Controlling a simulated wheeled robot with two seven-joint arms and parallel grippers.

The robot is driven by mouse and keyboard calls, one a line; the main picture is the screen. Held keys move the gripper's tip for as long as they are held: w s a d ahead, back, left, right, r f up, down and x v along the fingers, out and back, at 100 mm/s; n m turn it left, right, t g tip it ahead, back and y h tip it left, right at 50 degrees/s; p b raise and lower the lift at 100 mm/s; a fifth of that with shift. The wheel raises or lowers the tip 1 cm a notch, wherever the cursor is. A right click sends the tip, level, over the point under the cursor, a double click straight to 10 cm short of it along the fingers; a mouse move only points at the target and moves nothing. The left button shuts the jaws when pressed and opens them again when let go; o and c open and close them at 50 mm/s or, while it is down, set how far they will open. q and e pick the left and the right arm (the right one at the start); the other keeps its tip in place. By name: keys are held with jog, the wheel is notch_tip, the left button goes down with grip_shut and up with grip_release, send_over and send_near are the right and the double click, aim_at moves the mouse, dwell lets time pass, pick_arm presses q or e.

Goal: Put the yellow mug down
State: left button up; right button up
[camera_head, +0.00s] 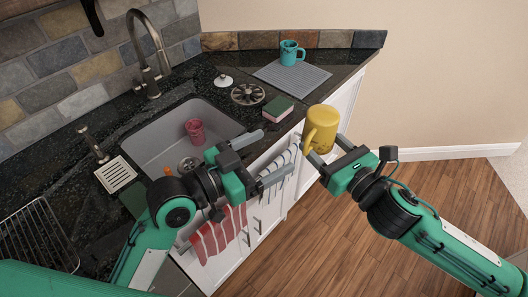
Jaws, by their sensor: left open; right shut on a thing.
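The yellow mug (322,124) is held in my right gripper (325,163), in front of the counter's right edge and above the wooden floor. The mug is tilted, and its handle faces left and toward me. The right gripper is shut on it. My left gripper (270,158) is open and empty, with its fingers apart near the front edge of the counter, beside the sink. A teal mug (290,53) stands on a grey drying mat (292,77) at the back right of the counter.
The sink (160,145) holds a red cup (195,131). A sponge (278,109), a dark round strainer (248,95) and a white-topped stopper (223,81) lie between sink and mat. The faucet (149,73) rises behind. A wire rack (38,236) sits left; a striped towel (218,235) hangs in front.

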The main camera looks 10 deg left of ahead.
aim_at(309, 133)
pick_arm(q)
jog(key=x, duration=0.3)
jog(key=r+x, duration=0.1)
jog(key=x, duration=0.3)
jog(key=s+x, duration=0.1)
jog(key=x, duration=0.3)
jog(key=shift+w+d+r, duration=0.1)
jog(key=shift+d+r, duration=0.3)
jog(key=shift+d, duration=0.1)
jog(key=c, duration=1)
jog(key=shift+c, duration=1.1)
pick_arm(e)
jog(key=o, duration=1.1)
jog(key=shift+o, duration=0.7)
jog(key=shift+s+a, duration=0.1)
